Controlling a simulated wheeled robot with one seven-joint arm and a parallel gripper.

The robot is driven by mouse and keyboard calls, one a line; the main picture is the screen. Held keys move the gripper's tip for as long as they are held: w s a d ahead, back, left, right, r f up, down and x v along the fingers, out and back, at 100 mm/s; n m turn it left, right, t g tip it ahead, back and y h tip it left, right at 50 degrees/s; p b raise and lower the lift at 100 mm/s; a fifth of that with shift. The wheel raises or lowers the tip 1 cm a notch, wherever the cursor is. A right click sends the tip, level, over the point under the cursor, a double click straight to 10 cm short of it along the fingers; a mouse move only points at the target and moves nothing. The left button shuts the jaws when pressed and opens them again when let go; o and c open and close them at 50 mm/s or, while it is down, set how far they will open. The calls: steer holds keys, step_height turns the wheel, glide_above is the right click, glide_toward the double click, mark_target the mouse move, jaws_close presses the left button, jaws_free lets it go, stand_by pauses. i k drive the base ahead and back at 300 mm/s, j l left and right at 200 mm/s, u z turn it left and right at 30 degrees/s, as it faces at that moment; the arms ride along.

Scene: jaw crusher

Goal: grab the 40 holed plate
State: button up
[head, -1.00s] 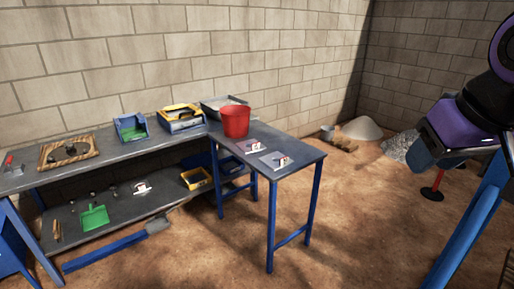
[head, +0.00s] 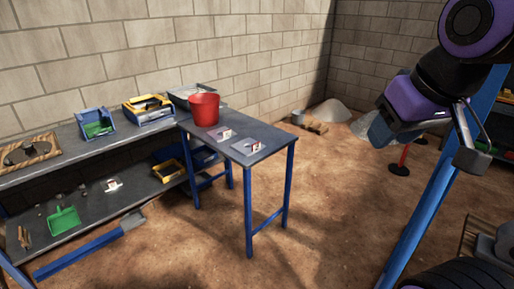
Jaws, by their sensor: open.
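Two flat, square greyish plates lie on the right-hand table: one (head: 213,132) beside the red bucket and one (head: 247,150) nearer the table's front end. A third similar light plate (head: 113,184) lies on the lower shelf of the long bench. Their holes and any numbers are too small to read, so I cannot tell which is the 40 holed plate. My gripper (head: 432,143) is at the upper right, open and empty, well apart from the tables and plates.
A red bucket (head: 204,109) stands on the right table (head: 266,135). Blue and yellow bins (head: 149,109) stand on the long bench behind. A blue post (head: 425,215) rises at right, near my arm. The dirt floor before the tables is mostly free.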

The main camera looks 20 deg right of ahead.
mark_target(256, 146)
steer(key=i+j+z, duration=0.25)
steer(key=i+j, duration=0.25)
steer(key=i+j+z, duration=0.3)
steer(key=i+j, duration=0.3)
steer(key=i+j+z, duration=0.25)
steer(key=i+j, duration=0.25)
steer(key=j, duration=0.25)
